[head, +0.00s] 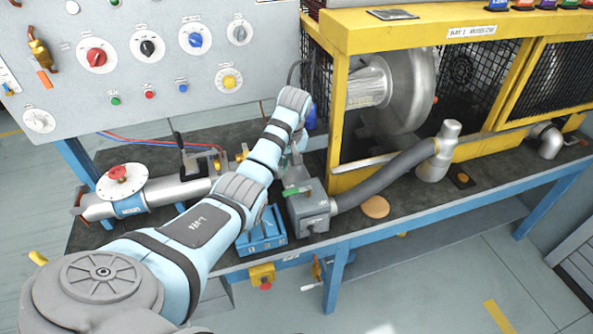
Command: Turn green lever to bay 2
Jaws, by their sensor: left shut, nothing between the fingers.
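The green lever (297,191) sits on top of a grey diverter box (310,212) at the front of the bench. A grey hose (390,172) runs from the box to the right, to a pipe at the yellow cage. My left arm reaches in from the lower left. My left gripper (296,158) hangs just behind and above the green lever, shut and empty, partly hidden by my own arm. I cannot tell whether it touches the lever. The cage label (472,32) reads bay 1; a second bay is further right. My right gripper is out of view.
A control panel (120,60) with coloured knobs stands behind on the left. A blue tray (262,238) sits left of the box. The yellow cage (350,120) bounds the space to the right.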

